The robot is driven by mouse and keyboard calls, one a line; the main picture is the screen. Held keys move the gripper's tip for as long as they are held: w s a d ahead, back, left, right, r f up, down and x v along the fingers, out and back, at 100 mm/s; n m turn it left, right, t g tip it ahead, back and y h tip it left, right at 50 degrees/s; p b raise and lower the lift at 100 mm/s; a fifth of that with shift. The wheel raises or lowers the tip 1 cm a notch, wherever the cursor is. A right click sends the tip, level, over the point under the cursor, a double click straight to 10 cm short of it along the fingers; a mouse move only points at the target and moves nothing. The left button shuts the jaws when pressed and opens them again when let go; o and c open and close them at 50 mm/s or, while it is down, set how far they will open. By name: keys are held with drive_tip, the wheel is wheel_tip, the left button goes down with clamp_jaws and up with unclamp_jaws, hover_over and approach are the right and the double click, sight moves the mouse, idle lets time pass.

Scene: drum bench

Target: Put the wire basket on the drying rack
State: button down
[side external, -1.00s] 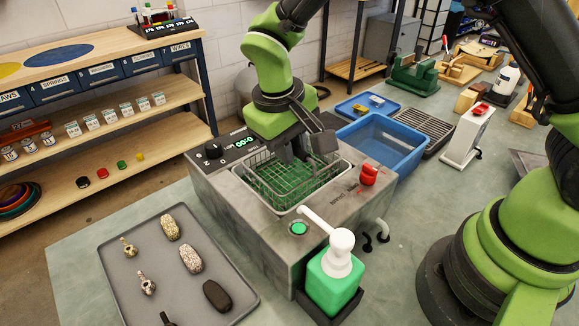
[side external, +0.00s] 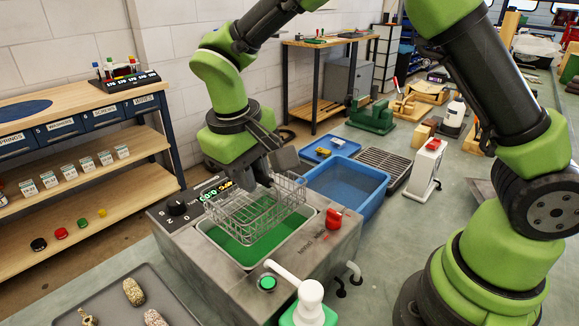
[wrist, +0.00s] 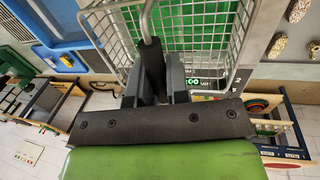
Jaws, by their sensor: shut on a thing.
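The wire basket (side external: 250,215) hangs above the green-filled tank (side external: 222,243) of the grey machine, with its lower part close over or within the tank opening. Its open wire mesh also shows in the wrist view (wrist: 119,40). My gripper (side external: 263,178) is shut on the basket's handle, which rises between the fingers in the wrist view (wrist: 153,75). The drying rack (side external: 383,164) appears to be the dark slotted tray right of the blue water tub, with nothing on it.
The blue tub (side external: 340,184) of water stands between the machine and the slotted tray. A red knob (side external: 333,218) is on the machine's top. A white dispenser (side external: 310,300) stands in front. A white post with a red top (side external: 428,165) stands right of the slotted tray.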

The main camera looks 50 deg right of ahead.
wheel_tip(320, 180, up, 5)
drive_tip(key=shift+r, duration=0.2)
drive_tip(key=w+d, duration=0.3)
drive_tip(key=d, duration=0.5)
drive_tip(key=w+d, duration=0.3)
drive_tip(key=d, duration=0.4)
drive_tip(key=s+d, duration=0.4)
drive_tip(key=d, duration=1)
drive_tip(key=s+d, duration=0.4)
drive_tip(key=d, duration=1.1)
drive_tip(key=shift+s+a+f, duration=0.1)
drive_tip(key=shift+f, duration=4)
drive_tip(key=shift+s+a+f, duration=0.1)
drive_tip(key=shift+f, duration=3.95)
